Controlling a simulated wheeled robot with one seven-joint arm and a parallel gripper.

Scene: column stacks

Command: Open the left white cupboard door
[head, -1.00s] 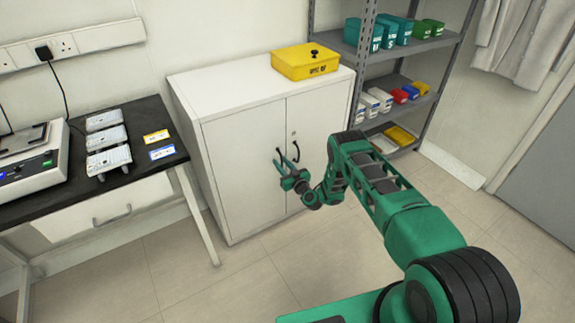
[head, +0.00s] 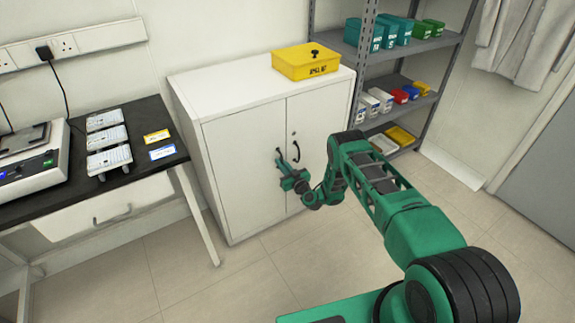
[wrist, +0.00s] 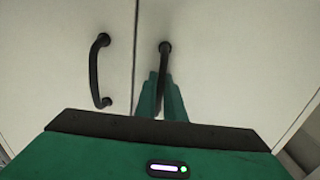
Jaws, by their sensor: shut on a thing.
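The white cupboard (head: 225,140) stands against the wall with both doors shut. The left door (head: 240,165) has a dark curved handle (head: 278,152) near the seam between the doors. My gripper (head: 280,165) is at this handle, its fingers closed on it. In the wrist view the gripped handle (wrist: 164,62) runs down between the green fingers (wrist: 161,95), which hide part of it. The right door's handle (head: 298,153) is free; it shows at the left in the wrist view (wrist: 96,70).
A yellow box (head: 306,62) sits on the cupboard top. A grey shelf rack (head: 415,55) with bins stands to the right. A black-topped table (head: 80,180) with equipment stands to the left. The floor (head: 215,280) before the cupboard is clear.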

